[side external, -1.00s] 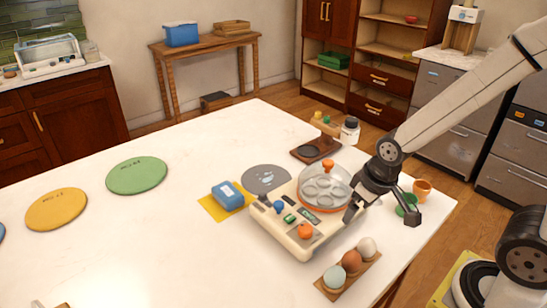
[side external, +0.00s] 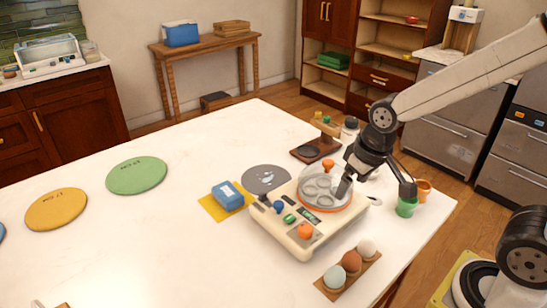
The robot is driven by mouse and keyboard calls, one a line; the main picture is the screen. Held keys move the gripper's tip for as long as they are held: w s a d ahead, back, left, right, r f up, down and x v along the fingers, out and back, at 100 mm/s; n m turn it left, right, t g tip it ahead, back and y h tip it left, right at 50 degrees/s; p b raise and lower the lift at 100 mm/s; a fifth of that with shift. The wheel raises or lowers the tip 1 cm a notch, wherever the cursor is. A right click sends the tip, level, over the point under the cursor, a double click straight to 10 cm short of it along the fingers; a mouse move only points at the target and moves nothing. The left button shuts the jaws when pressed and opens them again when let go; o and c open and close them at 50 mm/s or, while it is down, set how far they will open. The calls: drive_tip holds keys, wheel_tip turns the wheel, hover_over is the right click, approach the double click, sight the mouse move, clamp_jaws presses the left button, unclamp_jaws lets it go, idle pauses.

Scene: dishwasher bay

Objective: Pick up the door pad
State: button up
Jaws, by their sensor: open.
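I cannot tell which thing is the door pad; none in view is clearly one. My gripper (side external: 375,190) is open, with its fingers wide apart and nothing between them. It hangs over the right side of a cream appliance (side external: 295,232) that has a clear lid with an orange knob (side external: 328,164). The left finger overlaps the lid in the picture, and the right finger is above a green cup (side external: 406,207). I cannot tell whether either finger touches anything. A blue block (side external: 228,196) sits on a yellow mat (side external: 212,209), left of a grey disc (side external: 258,180).
A wooden holder with several eggs (side external: 350,261) lies near the front edge. An orange cup (side external: 424,187) and a small spoon (side external: 375,200) are at the right. Green (side external: 137,175) and yellow (side external: 57,209) round mats lie left. The white counter between is mostly clear.

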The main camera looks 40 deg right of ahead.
drive_tip(key=w+a+r, duration=0.1)
drive_tip(key=w+a, duration=0.3)
drive_tip(key=w, duration=0.8)
drive_tip(key=t, duration=0.2)
approach(226, 190)
drive_tip(key=shift+w+d+f, duration=0.15)
drive_tip(key=shift+w+f, duration=0.3)
drive_tip(key=shift+w, duration=0.15)
drive_tip(key=shift+w+f, duration=0.1)
drive_tip(key=shift+f, duration=0.65)
drive_tip(key=shift+x, duration=1.1)
drive_tip(key=shift+x, duration=2.6)
